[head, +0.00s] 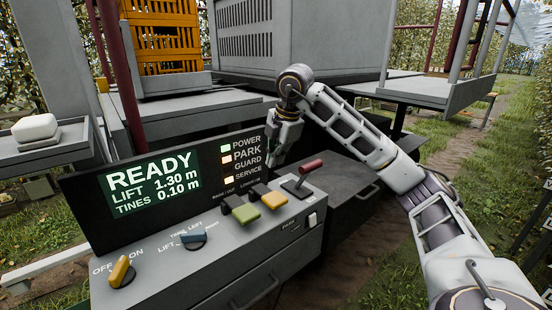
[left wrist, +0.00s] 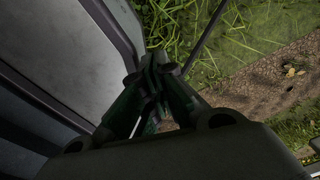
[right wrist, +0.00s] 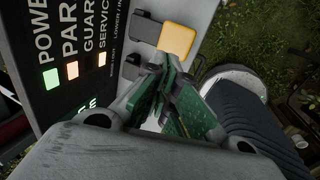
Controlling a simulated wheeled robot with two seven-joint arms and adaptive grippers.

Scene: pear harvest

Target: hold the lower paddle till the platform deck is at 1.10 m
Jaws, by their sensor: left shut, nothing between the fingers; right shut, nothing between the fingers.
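The console (head: 290,240) has a display (head: 153,185) reading READY, LIFT 1.30 m, TINES 0.10 m. A green paddle (head: 243,208) and a yellow paddle (head: 270,196) stick out side by side; the LOWER / IN label is above the yellow one. The yellow paddle also shows in the right wrist view (right wrist: 177,40). My right gripper (head: 272,162) is shut and empty, fingers downward above the paddles' back, apparently clear of the yellow paddle. In the right wrist view its fingers hide the green paddle. My left gripper (left wrist: 155,62) is shut and empty, outside the head view.
Status lamps (head: 226,148) are lit beside the display. Orange crates (head: 165,50) stand behind. A grassy path (head: 460,150) lies right.

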